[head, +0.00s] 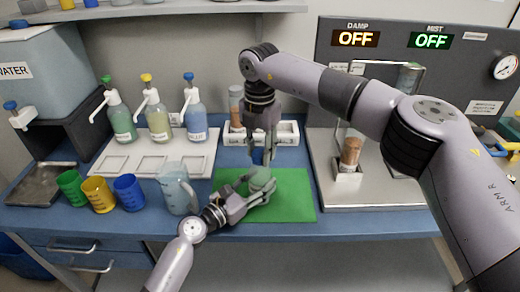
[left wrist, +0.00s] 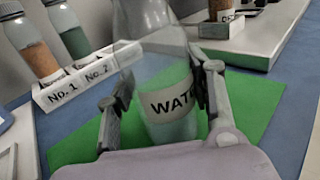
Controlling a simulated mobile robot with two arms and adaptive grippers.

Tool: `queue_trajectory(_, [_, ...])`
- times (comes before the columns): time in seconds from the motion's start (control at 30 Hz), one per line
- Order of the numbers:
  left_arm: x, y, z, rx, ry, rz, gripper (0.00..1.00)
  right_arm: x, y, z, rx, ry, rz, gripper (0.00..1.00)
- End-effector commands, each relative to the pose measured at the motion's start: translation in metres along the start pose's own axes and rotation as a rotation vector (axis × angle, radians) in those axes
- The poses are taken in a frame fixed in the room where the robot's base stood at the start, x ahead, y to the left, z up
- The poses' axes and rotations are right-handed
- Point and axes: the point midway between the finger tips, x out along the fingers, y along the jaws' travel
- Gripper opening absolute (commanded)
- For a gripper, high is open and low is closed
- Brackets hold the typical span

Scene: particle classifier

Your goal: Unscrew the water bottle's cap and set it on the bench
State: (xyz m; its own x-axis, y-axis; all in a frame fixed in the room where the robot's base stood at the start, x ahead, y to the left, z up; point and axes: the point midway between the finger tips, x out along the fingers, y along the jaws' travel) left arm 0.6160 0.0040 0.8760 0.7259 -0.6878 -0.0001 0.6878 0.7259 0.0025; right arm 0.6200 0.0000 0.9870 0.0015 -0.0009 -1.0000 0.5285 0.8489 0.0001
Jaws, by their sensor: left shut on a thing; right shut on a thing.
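The clear water bottle (head: 262,180) stands upright on the green mat (head: 295,205). In the left wrist view the bottle (left wrist: 172,128) shows a pale label reading "WAT", partly covered by a finger. My left gripper (head: 256,196) is shut around the bottle's body from the front, one finger on each side. My right gripper (head: 262,158) points down from above, its fingers closed at the top of the bottle. The cap is hidden between these fingers, so I cannot tell whether it is still seated on the neck.
Green, yellow and blue cups (head: 100,194) and a clear jug (head: 177,190) stand left of the mat. Pump bottles (head: 157,122) stand on a white tray behind. A white rack (head: 287,133) is behind the mat, a metal machine to the right. The mat's right part is clear.

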Motion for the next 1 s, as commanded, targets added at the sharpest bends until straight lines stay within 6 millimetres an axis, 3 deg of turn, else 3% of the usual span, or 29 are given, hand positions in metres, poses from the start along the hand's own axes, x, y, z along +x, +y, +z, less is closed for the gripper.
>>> queue_trajectory(1.0, [-0.0002, -0.0001, -0.0011, 0.001, 0.002, 0.000, 0.00, -0.0013, 0.0000, -0.0003, -2.142, -0.004, 0.004, 0.00])
